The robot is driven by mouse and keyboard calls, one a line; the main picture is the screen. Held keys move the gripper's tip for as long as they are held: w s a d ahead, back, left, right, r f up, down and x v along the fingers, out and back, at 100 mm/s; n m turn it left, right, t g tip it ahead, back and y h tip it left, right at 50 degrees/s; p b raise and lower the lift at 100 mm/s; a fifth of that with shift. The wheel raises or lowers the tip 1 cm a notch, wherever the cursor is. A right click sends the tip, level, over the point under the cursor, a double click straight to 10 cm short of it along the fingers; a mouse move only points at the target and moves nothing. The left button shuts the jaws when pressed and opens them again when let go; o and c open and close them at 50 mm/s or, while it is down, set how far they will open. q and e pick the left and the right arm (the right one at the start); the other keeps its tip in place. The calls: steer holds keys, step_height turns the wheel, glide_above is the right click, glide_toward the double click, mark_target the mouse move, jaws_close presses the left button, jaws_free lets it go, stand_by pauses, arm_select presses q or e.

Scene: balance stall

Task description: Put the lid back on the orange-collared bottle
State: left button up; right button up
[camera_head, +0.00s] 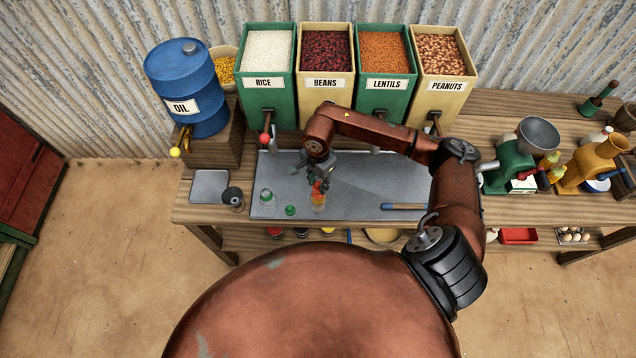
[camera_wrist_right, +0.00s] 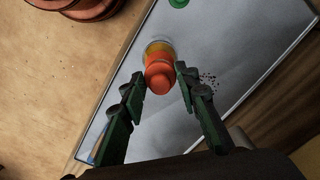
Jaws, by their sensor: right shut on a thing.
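The orange-collared bottle (camera_head: 319,202) stands upright on the grey metal sheet; its orange collar and yellowish body (camera_wrist_right: 157,47) also show in the wrist view. My right gripper (camera_head: 317,181) is right above it, pointing down. In the wrist view, my right gripper's fingers (camera_wrist_right: 160,84) are shut on the orange-red lid (camera_wrist_right: 160,75), one on each side. The lid is in line with the bottle's mouth; I cannot tell whether it is seated or just above. My left gripper is not in view.
A clear bottle with a green collar (camera_head: 266,196) and a green lid (camera_head: 290,210) are just left. A dark-topped jar (camera_head: 232,196) stands beyond them. A blue-handled tool (camera_head: 402,207) lies right on the metal sheet (camera_head: 375,180). Labelled dispensers (camera_head: 325,83) line the back.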

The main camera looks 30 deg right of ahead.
steer(key=shift+b, duration=0.4)
stand_by(0.5)
steer(key=o, duration=0.8)
steer(key=o, duration=0.5)
steer(key=shift+r+p, duration=1.25)
steer(key=shift+r, duration=2.25)
steer(key=shift+c, duration=0.6)
